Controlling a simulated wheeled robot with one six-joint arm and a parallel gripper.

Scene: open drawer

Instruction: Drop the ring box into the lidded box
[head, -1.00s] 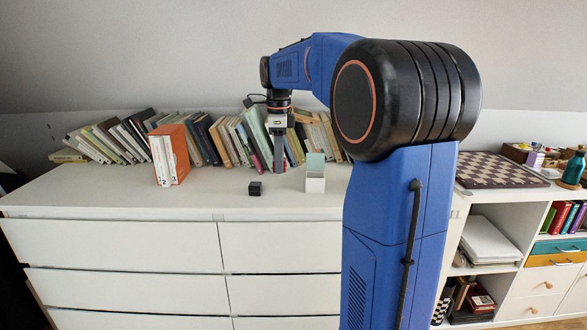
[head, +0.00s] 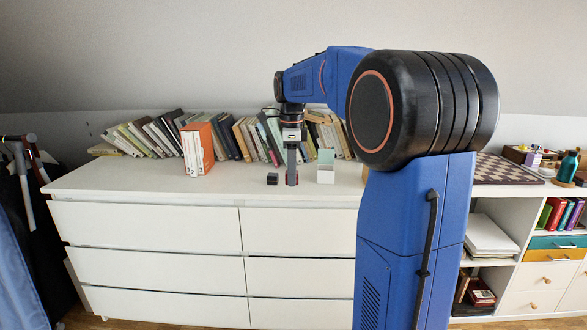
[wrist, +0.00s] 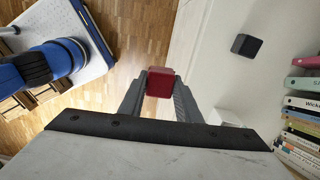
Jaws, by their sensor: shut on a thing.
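The ring box appears as a small dark red box (wrist: 160,82) in the wrist view, held between the fingertips of my gripper (wrist: 160,84). In the head view my gripper (head: 291,180) points down over the dresser top, with bits of red showing at its tips. I cannot tell whether the red box touches the surface. The lidded box (head: 326,175) is a small white box with a pale green raised lid, standing just right of my gripper. A white part of it (wrist: 226,118) shows in the wrist view, partly hidden by my gripper.
A dark cube (head: 272,179) sits on the white dresser (head: 130,182), close left of my gripper. Orange and white binders (head: 197,150) stand further left. A row of leaning books (head: 240,138) lines the back.

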